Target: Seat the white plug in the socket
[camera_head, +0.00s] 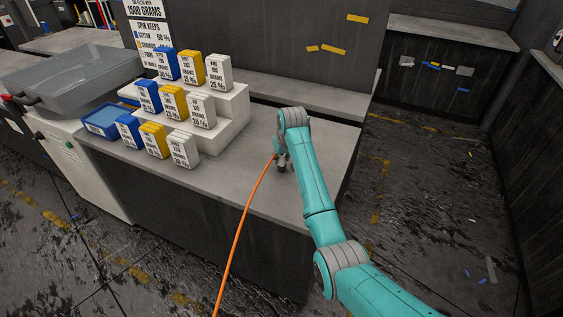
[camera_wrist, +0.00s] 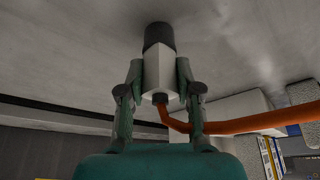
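In the wrist view, my gripper (camera_wrist: 160,78) is shut on the white plug (camera_wrist: 157,72), with a finger on each side. An orange cable (camera_wrist: 235,125) runs from the plug's near end off to the right. A dark round piece (camera_wrist: 158,38) sits at the plug's far end, against the grey surface; I cannot tell whether it is part of the plug or the socket. In the head view, my gripper (camera_head: 282,163) is low over the grey counter (camera_head: 262,190), and the orange cable (camera_head: 240,228) hangs over the counter's front edge. The plug is not clear there, and no separate socket can be made out.
Blue, yellow and white labelled boxes (camera_head: 173,103) stand on a white stepped stand (camera_head: 233,120) left of my gripper. A blue tray (camera_head: 103,121) and a grey bin (camera_head: 75,78) are farther left. A dark panel (camera_head: 290,45) rises behind. The counter's right end is clear.

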